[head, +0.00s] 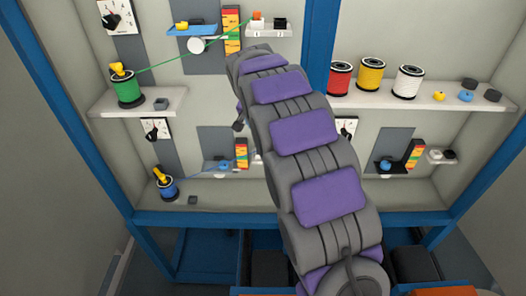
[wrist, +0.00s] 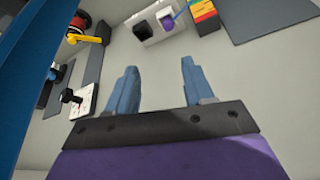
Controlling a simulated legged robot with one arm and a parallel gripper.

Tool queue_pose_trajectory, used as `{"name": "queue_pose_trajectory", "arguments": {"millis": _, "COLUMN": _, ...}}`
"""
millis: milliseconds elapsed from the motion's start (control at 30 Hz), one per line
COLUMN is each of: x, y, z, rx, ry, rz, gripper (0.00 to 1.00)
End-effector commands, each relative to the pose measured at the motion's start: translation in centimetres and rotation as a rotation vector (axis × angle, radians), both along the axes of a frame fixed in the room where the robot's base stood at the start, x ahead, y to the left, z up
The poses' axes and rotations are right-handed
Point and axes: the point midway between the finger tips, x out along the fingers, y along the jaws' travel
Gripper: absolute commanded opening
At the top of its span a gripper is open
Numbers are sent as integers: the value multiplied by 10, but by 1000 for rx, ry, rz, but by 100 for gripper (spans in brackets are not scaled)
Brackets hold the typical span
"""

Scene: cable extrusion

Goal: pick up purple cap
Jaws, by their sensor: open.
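In the wrist view, a small purple piece (wrist: 167,21), which looks like the purple cap, sits on a white wall bracket (wrist: 158,30) at the top. A black piece (wrist: 143,31) sits beside it on the left. A thin blue strand runs up to the purple piece. My gripper (wrist: 159,66) is open and empty, its two blue fingers apart and pointing toward the bracket, with a gap between the fingertips and the purple piece. In the head view my arm covers the middle of the rack, and I cannot make out the purple piece there.
In the head view, a blue spool (head: 168,188) stands low left and a green spool (head: 127,89) above it. Red, yellow and white spools stand on the right shelf (head: 450,99). A blue post (wrist: 35,70) runs along the wrist view's left side. Bare wall surrounds my fingers.

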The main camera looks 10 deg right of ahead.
Motion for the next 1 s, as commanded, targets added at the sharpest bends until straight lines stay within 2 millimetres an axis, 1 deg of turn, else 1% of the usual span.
{"name": "queue_pose_trajectory", "arguments": {"millis": 33, "x": 3, "y": 4, "z": -12, "rx": -4, "ry": 5, "rz": 2, "gripper": 52}}
{"name": "queue_pose_trajectory", "arguments": {"millis": 233, "x": 16, "y": 9, "z": -48, "rx": -15, "ry": 3, "rz": 4, "gripper": 52}}
{"name": "queue_pose_trajectory", "arguments": {"millis": 400, "x": 27, "y": -2, "z": -79, "rx": -10, "ry": 5, "rz": 4, "gripper": 52}}
{"name": "queue_pose_trajectory", "arguments": {"millis": 500, "x": 32, "y": -10, "z": -92, "rx": -6, "ry": 2, "rz": 4, "gripper": 52}}
{"name": "queue_pose_trajectory", "arguments": {"millis": 600, "x": 34, "y": -18, "z": -97, "rx": 0, "ry": 1, "rz": 2, "gripper": 52}}
{"name": "queue_pose_trajectory", "arguments": {"millis": 667, "x": 34, "y": -20, "z": -99, "rx": 1, "ry": 1, "rz": 2, "gripper": 52}}
{"name": "queue_pose_trajectory", "arguments": {"millis": 767, "x": 37, "y": -19, "z": -106, "rx": -1, "ry": 1, "rz": 1, "gripper": 52}}
{"name": "queue_pose_trajectory", "arguments": {"millis": 1000, "x": 49, "y": -11, "z": -140, "rx": -13, "ry": 5, "rz": 4, "gripper": 52}}
